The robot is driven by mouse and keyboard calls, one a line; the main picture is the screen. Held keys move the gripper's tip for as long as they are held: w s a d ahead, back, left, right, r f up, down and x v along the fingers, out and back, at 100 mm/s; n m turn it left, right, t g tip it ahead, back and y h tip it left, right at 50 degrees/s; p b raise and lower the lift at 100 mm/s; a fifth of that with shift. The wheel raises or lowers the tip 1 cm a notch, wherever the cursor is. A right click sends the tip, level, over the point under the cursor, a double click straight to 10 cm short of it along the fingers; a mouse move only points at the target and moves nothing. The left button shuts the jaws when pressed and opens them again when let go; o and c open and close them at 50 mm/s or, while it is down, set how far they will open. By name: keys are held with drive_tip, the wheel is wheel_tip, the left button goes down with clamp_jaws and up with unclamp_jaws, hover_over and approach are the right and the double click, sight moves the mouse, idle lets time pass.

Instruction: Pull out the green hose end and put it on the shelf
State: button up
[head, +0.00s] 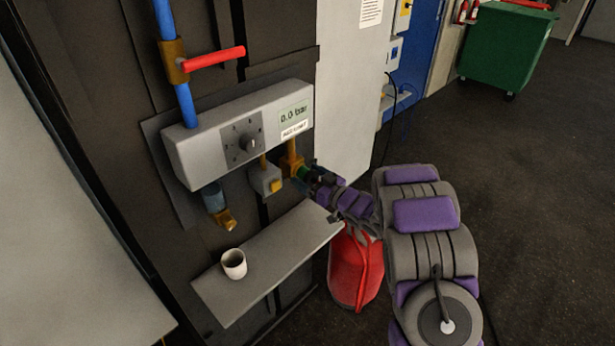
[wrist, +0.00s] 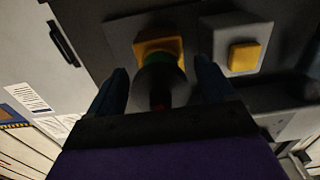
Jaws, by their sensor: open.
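The green hose end (head: 304,173) sits at the brass fitting (head: 293,160) under the right part of the grey control box. In the wrist view the green hose end (wrist: 166,62) shows as a green ring against the orange-yellow fitting (wrist: 157,45), with a dark body toward me. My gripper (head: 314,174) is open, its two fingers on either side of the hose end; in the wrist view my gripper (wrist: 160,88) shows gaps beside the dark body. I cannot tell whether a finger touches it. The grey shelf (head: 283,248) is below, left of my gripper.
A white cup (head: 233,263) stands on the shelf's left part; the shelf's middle and right are clear. A small box with a yellow button (head: 275,185) is left of the fitting. A brass spout (head: 222,218) hangs further left. A red container (head: 353,268) stands below my arm.

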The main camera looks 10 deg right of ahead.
sight(317, 182)
idle(0.3)
drive_tip(key=c, duration=1.4)
drive_tip(key=shift+p+v, duration=0.4)
drive_tip(key=shift+v, duration=2.6)
